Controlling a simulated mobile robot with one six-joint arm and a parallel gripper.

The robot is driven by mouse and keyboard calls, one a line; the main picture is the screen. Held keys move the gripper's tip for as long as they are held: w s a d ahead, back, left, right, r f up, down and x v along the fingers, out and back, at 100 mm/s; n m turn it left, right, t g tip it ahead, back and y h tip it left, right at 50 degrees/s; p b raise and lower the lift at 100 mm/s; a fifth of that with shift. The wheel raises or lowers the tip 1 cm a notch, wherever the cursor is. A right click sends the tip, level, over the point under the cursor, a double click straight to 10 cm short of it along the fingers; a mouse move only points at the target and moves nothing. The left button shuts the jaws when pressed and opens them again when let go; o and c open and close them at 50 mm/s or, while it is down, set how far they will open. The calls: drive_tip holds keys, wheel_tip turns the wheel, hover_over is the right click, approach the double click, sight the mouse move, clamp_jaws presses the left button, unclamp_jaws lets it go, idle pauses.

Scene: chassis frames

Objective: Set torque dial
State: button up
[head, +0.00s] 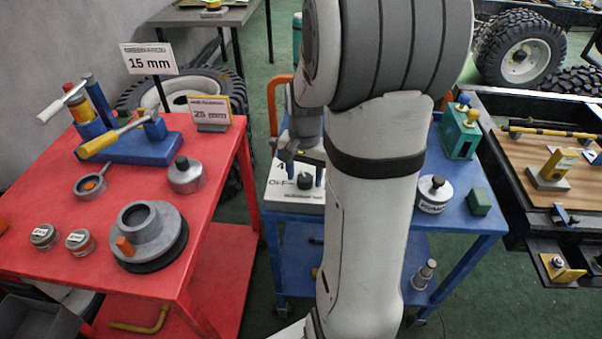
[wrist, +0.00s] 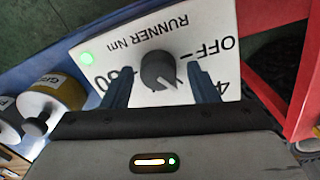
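The torque dial is a dark round knob (wrist: 158,70) on a white panel (wrist: 200,30) marked "RUNNER Nm", "OFF", a "4" and what looks like "80", partly hidden. A pale pointer mark on the knob faces lower right in the wrist view. My gripper (wrist: 160,88) is open, with one blue finger on each side of the knob and gaps between; contact is not visible. In the head view the panel (head: 281,190) and knob (head: 305,181) sit on the blue cart (head: 470,217), with my gripper (head: 302,168) just above, partly hidden by my arm.
A red table (head: 45,185) with a "15 mm" sign (head: 149,59) and metal parts stands left. A white-topped canister (head: 433,193) and green blocks (head: 479,202) are right on the cart.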

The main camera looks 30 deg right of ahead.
sight(304, 177)
drive_tip(key=shift+o, duration=0.2)
drive_tip(key=shift+r, duration=0.1)
drive_tip(key=shift+r, duration=0.2)
wheel_tip(304, 177, up, 7)
drive_tip(key=shift+r+p, duration=0.15)
drive_tip(key=shift+p, duration=0.35)
